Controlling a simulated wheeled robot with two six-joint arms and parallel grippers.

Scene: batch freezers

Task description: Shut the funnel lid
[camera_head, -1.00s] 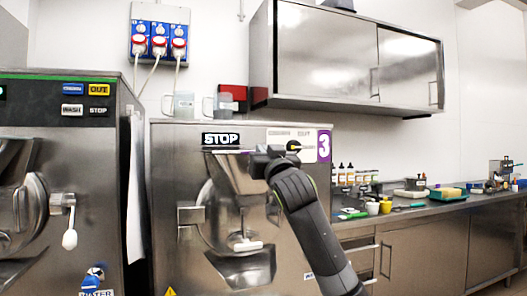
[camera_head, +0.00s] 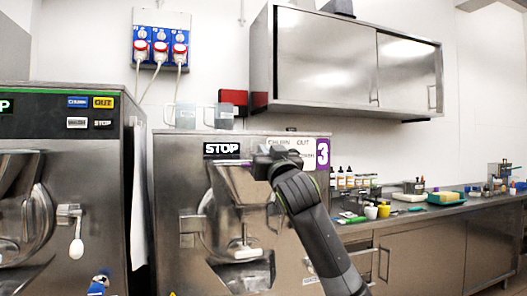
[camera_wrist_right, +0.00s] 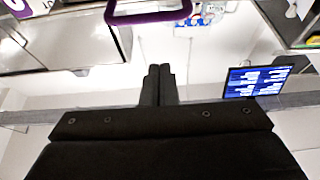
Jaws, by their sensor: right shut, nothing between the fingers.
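The freezer marked 3 (camera_head: 175,165) stands in the middle of the head view, with its steel front funnel (camera_head: 222,190) below the STOP label. I cannot make out the funnel lid's position for certain. My right gripper (camera_head: 261,166) is in front of the upper right of the funnel, below the CHURN label. In the right wrist view its two black fingers (camera_wrist_right: 158,85) are together with nothing between them. A purple-rimmed loop (camera_wrist_right: 148,17) shows beyond the fingertips in that view, apart from them; I cannot tell what it belongs to.
Another freezer (camera_head: 65,150) with a white-knobbed lever (camera_head: 77,247) stands at left. Two clear jugs (camera_head: 224,114) stand on top of freezer 3. A counter (camera_head: 430,208) with bottles and a green tray (camera_head: 446,199) runs along the right, under a steel wall cabinet (camera_head: 325,62).

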